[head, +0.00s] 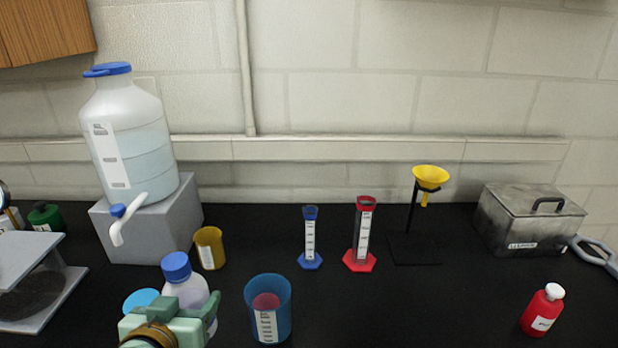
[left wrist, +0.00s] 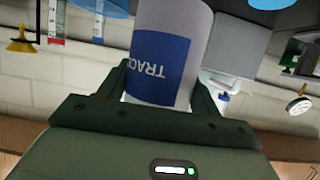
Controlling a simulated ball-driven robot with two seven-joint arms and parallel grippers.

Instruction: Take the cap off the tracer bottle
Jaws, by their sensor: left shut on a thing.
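The tracer bottle (head: 187,291) is a translucent white bottle in the lower left of the head view. Its blue cap (head: 176,266) sits on its top. My green left gripper (head: 184,312) is shut around the bottle's body, below the cap. In the left wrist view the bottle (left wrist: 174,25) stands between the two fingers (left wrist: 160,85), its blue label reading "TRAC", upside down in the picture. The head view hides the bottle's lower part behind the gripper, so I cannot tell whether it touches the bench. My right gripper is not in view.
A blue beaker (head: 282,300) stands just right of the bottle, and an amber cup (head: 209,248) behind it. A pale blue round thing (head: 139,299) is close at its left. A large carboy (head: 128,135) stands behind on a grey block. The bench's front centre-right is clear.

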